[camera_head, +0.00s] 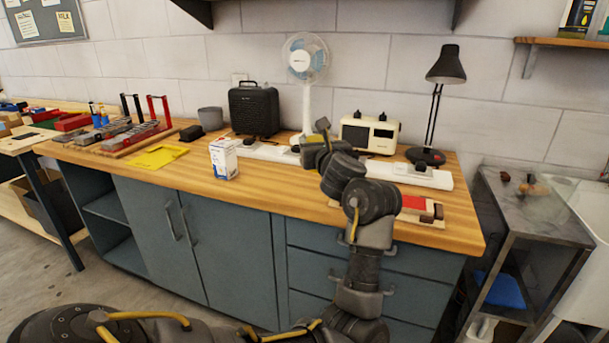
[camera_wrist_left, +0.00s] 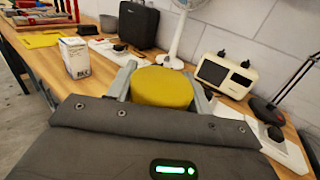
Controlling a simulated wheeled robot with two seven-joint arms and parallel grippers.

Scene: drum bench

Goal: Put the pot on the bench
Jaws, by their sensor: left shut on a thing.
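My left gripper (camera_head: 318,143) reaches over the bench (camera_head: 265,193) in the head view, in front of the fan and the cream appliance. In the left wrist view, its two grey fingers (camera_wrist_left: 159,88) are shut on a round yellow thing (camera_wrist_left: 162,87), which I take to be the pot. Only its flat yellow top and part of its side show there; in the head view it is hidden behind the gripper. I cannot tell whether it touches the bench top. My right gripper is not in view.
A white box (camera_head: 224,159) stands left of my gripper. Behind are a black case (camera_head: 254,110), a fan (camera_head: 306,62), a cream appliance (camera_head: 369,135) and white power strips (camera_head: 410,175). A desk lamp (camera_head: 446,66) stands at the right. Bare wood lies along the front.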

